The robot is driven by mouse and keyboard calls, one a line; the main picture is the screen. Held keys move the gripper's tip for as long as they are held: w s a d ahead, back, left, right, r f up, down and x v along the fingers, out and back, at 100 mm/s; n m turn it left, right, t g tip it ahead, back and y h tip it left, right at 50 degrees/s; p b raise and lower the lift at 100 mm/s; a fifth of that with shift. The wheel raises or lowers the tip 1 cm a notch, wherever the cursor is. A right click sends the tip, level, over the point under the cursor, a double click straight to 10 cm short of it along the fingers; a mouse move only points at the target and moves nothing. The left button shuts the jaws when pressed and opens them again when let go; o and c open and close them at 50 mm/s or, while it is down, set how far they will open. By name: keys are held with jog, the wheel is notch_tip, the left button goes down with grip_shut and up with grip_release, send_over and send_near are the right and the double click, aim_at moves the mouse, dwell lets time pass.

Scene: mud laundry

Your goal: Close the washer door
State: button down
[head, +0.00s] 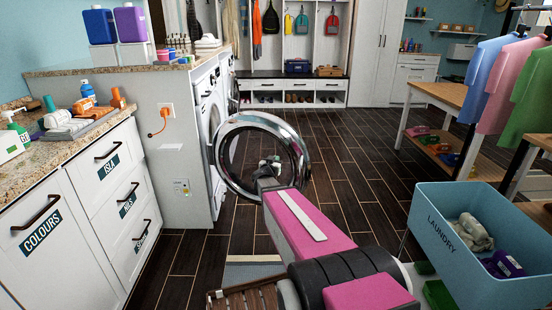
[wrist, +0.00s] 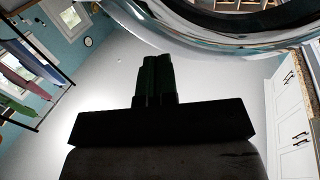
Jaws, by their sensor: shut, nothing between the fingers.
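The washer door (head: 297,140) is a round chrome ring with a clear middle, standing swung wide open from the white washer (head: 213,112). The ring's chrome edge (wrist: 215,35) also arcs across the top of the wrist view, close to my gripper. My gripper (head: 270,163) shows in the head view at the door's lower middle, partly seen against or through the glass. I cannot tell whether it touches the door. In the wrist view my gripper (wrist: 157,60) has its dark fingers together with nothing between them.
A blue laundry cart (head: 450,265) with clothes stands at the right front. White drawers (head: 125,190) under a granite counter are at the left. A wooden slatted item (head: 245,298) lies low at the front. Dark floor (head: 350,165) is clear beyond the door.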

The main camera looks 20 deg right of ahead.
aim_at(285, 147)
jog(key=x, duration=1.2)
jog(key=shift+w, duration=0.1)
jog(key=shift+d, duration=0.15)
